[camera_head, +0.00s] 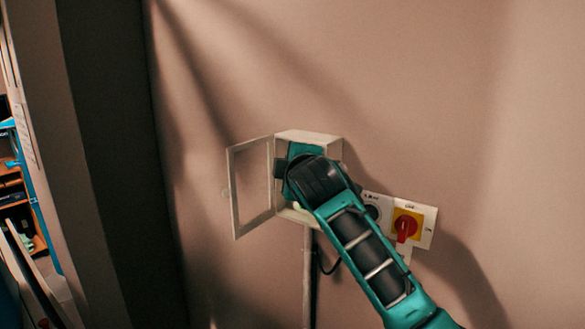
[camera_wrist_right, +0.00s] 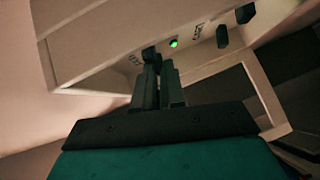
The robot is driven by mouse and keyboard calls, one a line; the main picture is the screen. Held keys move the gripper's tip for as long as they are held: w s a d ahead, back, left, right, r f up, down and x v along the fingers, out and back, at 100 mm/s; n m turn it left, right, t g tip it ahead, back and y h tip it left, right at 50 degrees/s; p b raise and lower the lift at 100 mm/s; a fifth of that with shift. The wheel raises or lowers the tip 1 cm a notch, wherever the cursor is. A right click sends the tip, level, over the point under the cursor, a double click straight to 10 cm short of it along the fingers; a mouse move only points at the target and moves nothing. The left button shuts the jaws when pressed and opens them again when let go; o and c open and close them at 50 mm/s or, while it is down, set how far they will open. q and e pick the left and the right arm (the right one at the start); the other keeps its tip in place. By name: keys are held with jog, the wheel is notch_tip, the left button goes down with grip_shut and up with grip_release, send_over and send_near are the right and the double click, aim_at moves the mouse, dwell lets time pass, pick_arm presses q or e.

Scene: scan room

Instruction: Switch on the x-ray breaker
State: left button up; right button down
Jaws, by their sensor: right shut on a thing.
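The breaker box (camera_head: 334,149) is a pale box on the wall with its framed door (camera_head: 234,190) swung open to the left. My right arm reaches into it and hides most of its inside in the head view. In the right wrist view, the box panel (camera_wrist_right: 110,50) shows a lit green lamp (camera_wrist_right: 174,43) and black switches (camera_wrist_right: 222,36) with small labels that I cannot read. My right gripper (camera_wrist_right: 159,62) is shut on a black switch at the panel, mostly hidden by the fingertips. My left gripper is out of view.
Right of the box is a wall plate with a red rotary switch on yellow (camera_head: 406,225), beside a dark round knob (camera_head: 373,212). A conduit (camera_head: 307,275) runs down below the box. A dark column and shelves (camera_head: 14,190) stand at the left. The wall above is bare.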

jog(key=shift+r+m+g, duration=0.1)
jog(key=shift+m+g, duration=0.2)
dwell(0.4)
jog(key=c, duration=1.5)
grip_release()
jog(key=v, duration=1.3)
jog(key=shift+b, duration=0.4)
